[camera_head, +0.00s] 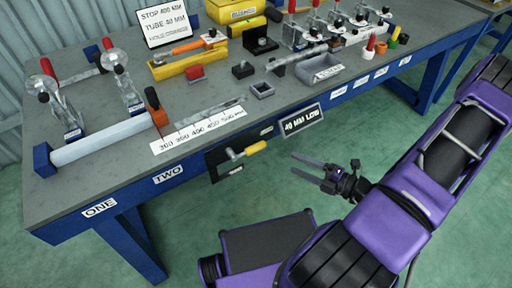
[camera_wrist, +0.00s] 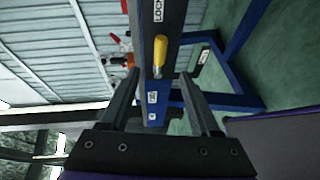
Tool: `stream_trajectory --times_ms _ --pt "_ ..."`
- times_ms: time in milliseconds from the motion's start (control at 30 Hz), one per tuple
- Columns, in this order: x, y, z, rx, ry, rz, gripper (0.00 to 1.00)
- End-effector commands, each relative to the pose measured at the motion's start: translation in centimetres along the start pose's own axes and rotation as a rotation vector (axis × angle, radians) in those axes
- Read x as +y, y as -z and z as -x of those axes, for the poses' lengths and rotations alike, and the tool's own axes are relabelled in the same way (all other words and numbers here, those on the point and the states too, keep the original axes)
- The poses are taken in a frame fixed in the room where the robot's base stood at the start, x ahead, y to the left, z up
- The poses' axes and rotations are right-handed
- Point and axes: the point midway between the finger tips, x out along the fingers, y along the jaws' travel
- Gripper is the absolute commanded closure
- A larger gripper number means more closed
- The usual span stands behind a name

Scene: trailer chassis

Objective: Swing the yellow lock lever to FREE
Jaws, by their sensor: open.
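The yellow lock lever (camera_head: 255,148) is on a dark plate (camera_head: 222,158) at the front edge of the workbench. Its yellow grip points right, at the end of a metal arm. In the wrist view the yellow grip (camera_wrist: 159,55) lies ahead between my fingers in the picture, with a LOCK label (camera_wrist: 158,10) above it. A small white label (camera_wrist: 153,98) below it is too small to read. My gripper (camera_head: 298,163) is open and empty, to the right of the lever and apart from it. The fingers also show in the wrist view (camera_wrist: 160,76).
The grey bench top (camera_head: 90,190) holds clamps, a tube, a ruler strip (camera_head: 198,130) and several fixtures. A sign reading 40 MM LOW (camera_head: 302,120) hangs on the front edge just right of the lever. Blue bench legs (camera_head: 130,245) stand below.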

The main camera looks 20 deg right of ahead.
Motion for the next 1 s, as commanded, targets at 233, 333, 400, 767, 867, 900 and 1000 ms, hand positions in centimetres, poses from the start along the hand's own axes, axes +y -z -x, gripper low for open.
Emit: stream_trajectory --times_ms 233,333,400,767,867,900,1000 --pt "-0.2 0.2 -5.5 0.007 0.0 0.001 0.37" --pt "-0.2 0.2 -7.7 0.007 0.001 0.003 0.37" --pt "-0.2 0.2 -9.2 0.007 0.001 0.003 0.37" --pt "-0.2 0.1 -14.6 0.003 0.003 0.004 0.37" --pt "-0.1 0.1 -15.1 0.004 0.003 0.003 0.37" --pt "-0.1 0.1 -15.2 0.004 0.003 0.003 0.37" --pt "-0.1 0.1 -15.3 0.003 0.003 0.003 0.37"
